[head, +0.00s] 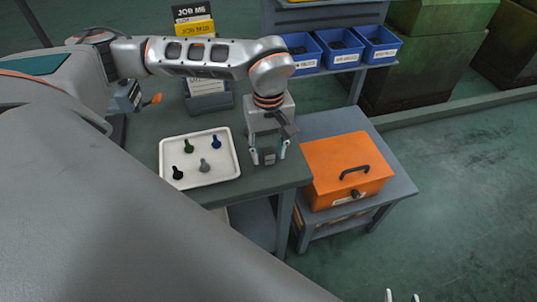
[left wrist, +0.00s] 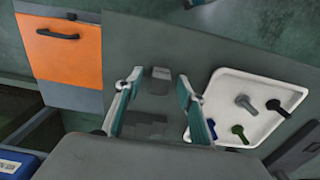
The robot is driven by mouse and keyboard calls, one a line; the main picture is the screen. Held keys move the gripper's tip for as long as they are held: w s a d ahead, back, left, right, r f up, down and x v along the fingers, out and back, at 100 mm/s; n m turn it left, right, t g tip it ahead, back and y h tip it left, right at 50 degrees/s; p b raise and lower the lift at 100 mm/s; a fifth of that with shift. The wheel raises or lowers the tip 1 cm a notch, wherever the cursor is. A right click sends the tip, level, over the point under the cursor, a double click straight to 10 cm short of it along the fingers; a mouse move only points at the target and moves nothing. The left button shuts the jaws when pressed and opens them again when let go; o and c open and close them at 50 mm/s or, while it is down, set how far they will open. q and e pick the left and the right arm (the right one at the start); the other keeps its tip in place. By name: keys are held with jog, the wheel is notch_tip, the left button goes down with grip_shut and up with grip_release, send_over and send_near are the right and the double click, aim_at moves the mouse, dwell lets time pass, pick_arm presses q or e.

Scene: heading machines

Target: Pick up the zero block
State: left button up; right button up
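A small dark grey block, which I take to be the zero block (head: 268,157), sits on the grey bench near its front right corner. In the left wrist view the block (left wrist: 159,79) shows between the tips of my left gripper (left wrist: 158,78), with a gap on each side. In the head view my left gripper (head: 269,151) points down over the block, its teal-sided fingers apart. I cannot tell how far the fingertips are above the bench. Only the pale fingertips of my right gripper (head: 402,296) show at the bottom edge, apart and empty.
A white tray (head: 231,171) with several coloured bolt-like pieces lies left of the block. An orange box (head: 325,158) with a black handle stands on a lower table to the right. Blue bins (head: 304,60) and a job card holder (head: 208,104) are behind.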

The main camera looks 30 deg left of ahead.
pick_arm(q)
grip_shut()
